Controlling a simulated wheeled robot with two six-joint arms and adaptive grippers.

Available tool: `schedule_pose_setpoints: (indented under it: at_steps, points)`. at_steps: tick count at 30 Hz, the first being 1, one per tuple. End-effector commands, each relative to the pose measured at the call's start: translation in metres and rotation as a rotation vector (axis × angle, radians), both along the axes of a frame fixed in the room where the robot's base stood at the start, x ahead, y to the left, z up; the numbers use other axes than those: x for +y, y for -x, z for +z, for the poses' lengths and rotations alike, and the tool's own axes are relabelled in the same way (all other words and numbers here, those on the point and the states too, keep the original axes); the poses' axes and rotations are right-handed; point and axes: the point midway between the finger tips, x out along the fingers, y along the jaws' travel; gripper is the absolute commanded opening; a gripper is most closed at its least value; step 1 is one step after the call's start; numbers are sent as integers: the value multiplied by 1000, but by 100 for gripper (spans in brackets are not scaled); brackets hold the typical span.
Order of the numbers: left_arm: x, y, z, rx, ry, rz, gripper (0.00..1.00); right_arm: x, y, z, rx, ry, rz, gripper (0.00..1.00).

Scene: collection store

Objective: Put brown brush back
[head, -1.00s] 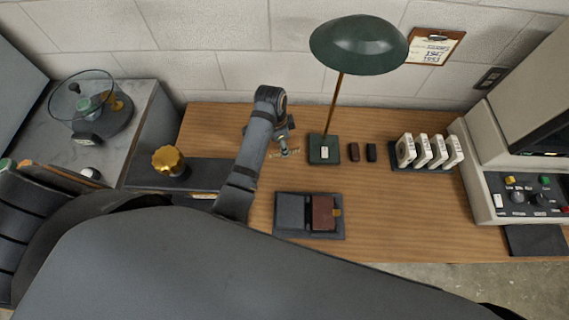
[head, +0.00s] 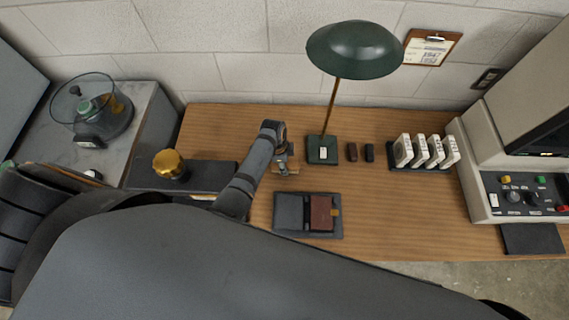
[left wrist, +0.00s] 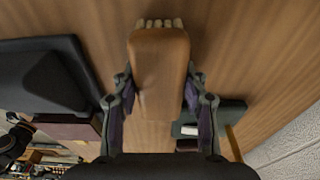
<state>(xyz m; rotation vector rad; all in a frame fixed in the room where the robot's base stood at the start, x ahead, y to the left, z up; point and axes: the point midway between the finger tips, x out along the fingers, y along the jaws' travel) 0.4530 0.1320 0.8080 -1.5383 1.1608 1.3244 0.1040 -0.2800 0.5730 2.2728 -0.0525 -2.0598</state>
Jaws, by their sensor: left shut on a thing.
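My left gripper (head: 284,164) is over the wooden desk (head: 400,230), left of the green lamp's base. In the left wrist view (left wrist: 158,100) its two fingers are shut on the sides of a brown brush (left wrist: 158,70) with a smooth wooden body. Pale bristle tufts show at the brush's far end. In the head view the gripper hides most of the brush. A dark tray (head: 337,233) lies nearer on the desk, holding a grey pad and a red-brown case (head: 321,213). My right gripper is not in view.
The green lamp (head: 323,150) stands close right of the gripper. Two small dark blocks (head: 352,152) and a rack of white pieces (head: 422,152) are farther right. A brass-knobbed thing (head: 168,164) stands left on a dark mat.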

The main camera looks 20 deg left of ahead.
Motion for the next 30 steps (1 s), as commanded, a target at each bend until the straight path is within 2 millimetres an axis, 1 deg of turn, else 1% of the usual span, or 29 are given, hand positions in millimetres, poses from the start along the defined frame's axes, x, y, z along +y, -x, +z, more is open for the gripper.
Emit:
schedule_pose_setpoints:
  at_steps: [2, 12, 13, 18, 26, 29, 30]
  points:
    - [0, 0, -6, 0, -1, 0, 19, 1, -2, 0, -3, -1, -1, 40]
    - [0, 0, -10, -1, 0, 0, 19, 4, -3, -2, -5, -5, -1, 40]
    - [0, 0, -10, -1, 0, 0, 45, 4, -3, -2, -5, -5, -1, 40]
    - [0, 0, -10, -1, 0, 0, 67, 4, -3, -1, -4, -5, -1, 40]
    - [0, 0, -9, -1, 0, 0, 67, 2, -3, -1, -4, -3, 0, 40]
    - [0, 0, -3, -2, -1, 0, 67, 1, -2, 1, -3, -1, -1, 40]
    - [1, 0, 1, -2, -1, 0, 67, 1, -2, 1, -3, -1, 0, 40]
